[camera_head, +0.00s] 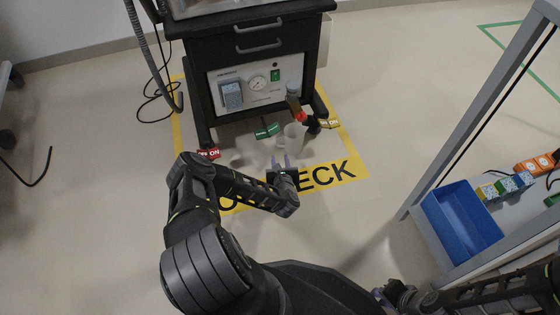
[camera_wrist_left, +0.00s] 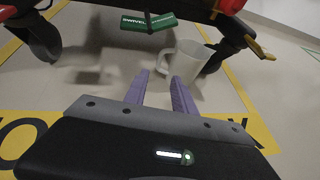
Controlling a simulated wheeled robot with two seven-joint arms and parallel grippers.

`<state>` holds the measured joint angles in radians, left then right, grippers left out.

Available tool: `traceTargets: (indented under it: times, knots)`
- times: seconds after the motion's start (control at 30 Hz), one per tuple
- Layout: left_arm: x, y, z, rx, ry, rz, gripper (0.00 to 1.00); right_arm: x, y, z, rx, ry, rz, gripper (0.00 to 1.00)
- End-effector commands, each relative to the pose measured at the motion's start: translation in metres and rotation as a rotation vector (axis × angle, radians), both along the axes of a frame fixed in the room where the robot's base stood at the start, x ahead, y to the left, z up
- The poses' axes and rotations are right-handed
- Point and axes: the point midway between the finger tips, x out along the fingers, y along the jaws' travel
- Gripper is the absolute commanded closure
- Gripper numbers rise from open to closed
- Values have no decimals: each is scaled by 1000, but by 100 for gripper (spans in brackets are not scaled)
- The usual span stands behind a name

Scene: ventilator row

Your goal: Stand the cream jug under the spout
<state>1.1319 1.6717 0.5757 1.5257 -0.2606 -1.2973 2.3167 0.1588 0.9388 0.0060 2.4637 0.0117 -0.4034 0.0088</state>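The cream jug (camera_head: 293,135) stands upright on the floor in front of the ventilator cart. In the left wrist view the jug (camera_wrist_left: 190,64) is just beyond my fingertips, its handle facing left. My left gripper (camera_head: 281,161) is open and empty, low over the floor; its purple fingers (camera_wrist_left: 161,80) point at the jug's handle side. A brown-grey cylinder with a red end (camera_head: 296,104), perhaps the spout, hangs off the cart just above the jug. My right gripper (camera_head: 388,295) is at the bottom right, far from the jug; its fingers are not clear.
The black ventilator cart (camera_head: 262,55) stands behind the jug, its feet carrying red and yellow tags. A green tag (camera_head: 267,131) hangs left of the jug. Yellow floor marking (camera_head: 342,171) surrounds the spot. A blue bin (camera_head: 461,222) sits on a rack at right. Floor between is clear.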

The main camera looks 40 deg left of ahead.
Motion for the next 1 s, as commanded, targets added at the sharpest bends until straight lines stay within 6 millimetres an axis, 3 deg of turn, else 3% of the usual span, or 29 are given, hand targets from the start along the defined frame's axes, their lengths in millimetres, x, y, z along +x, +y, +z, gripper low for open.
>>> traceTargets:
  times: [0.27,0.37,0.47,0.57,0.67,0.7,0.8,0.9,1.0]
  knots:
    - [0,-1,0,0,1,-3,68,0,0,0,0,0,0,79]
    - [6,-11,2,17,25,-48,68,0,0,0,0,0,0,79]
    - [18,-42,7,70,98,-184,68,0,0,0,0,0,0,79]
    - [30,-100,14,192,229,-445,68,0,0,0,0,0,0,79]
    - [26,-177,23,406,391,-817,68,0,0,0,0,0,0,79]
    - [16,-209,26,516,454,-988,68,0,0,0,0,0,0,79]
    - [-26,-276,34,848,587,-1434,68,0,0,0,0,0,0,79]
    - [-87,-317,43,1208,650,-1861,68,0,0,0,0,0,0,79]
    - [-148,-334,55,1530,632,-2218,68,0,0,0,0,0,0,79]
